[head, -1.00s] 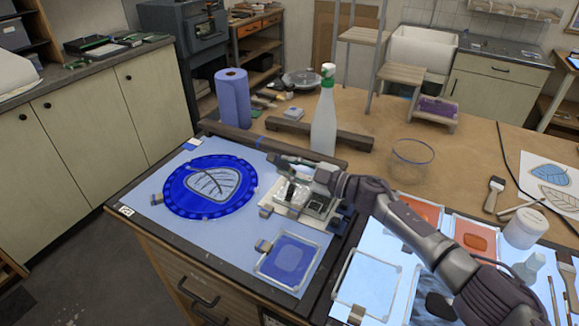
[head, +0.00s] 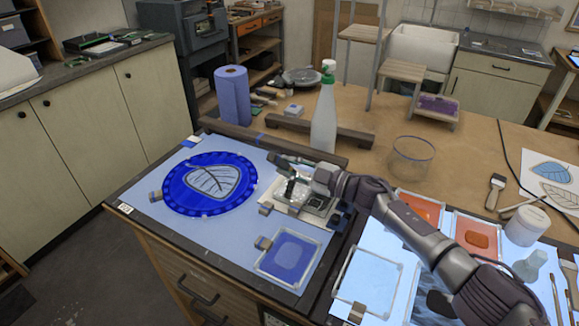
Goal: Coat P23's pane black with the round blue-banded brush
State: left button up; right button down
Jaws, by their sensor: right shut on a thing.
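My right gripper (head: 292,166) comes in from the lower right and hangs over a small framed pane (head: 318,204) on the blue-lit panel. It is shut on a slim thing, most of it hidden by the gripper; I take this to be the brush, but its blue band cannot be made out. A dark and pale patch shows on the pane under the gripper. Whether the bristles touch the glass is too small to tell. No label P23 is readable, so I cannot confirm which pane it is. My left gripper is not in view.
A round blue pane with a leaf (head: 210,184) lies at left, a blue square pane (head: 290,257) in front. A spray bottle (head: 324,120) and blue paper roll (head: 232,96) stand behind. A glass bowl (head: 411,158) and orange panes (head: 477,236) are at right.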

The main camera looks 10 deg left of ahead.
jog(key=shift+d, duration=0.1)
jog(key=shift+s+d+p, duration=0.15)
jog(key=shift+d+p, duration=0.3)
jog(key=shift+p, duration=0.05)
jog(key=shift+s+d, duration=0.2)
jog(key=shift+d, duration=0.3)
jog(key=shift+p, duration=0.3)
notch_tip(320, 180, up, 5)
jog(key=p, duration=0.4)
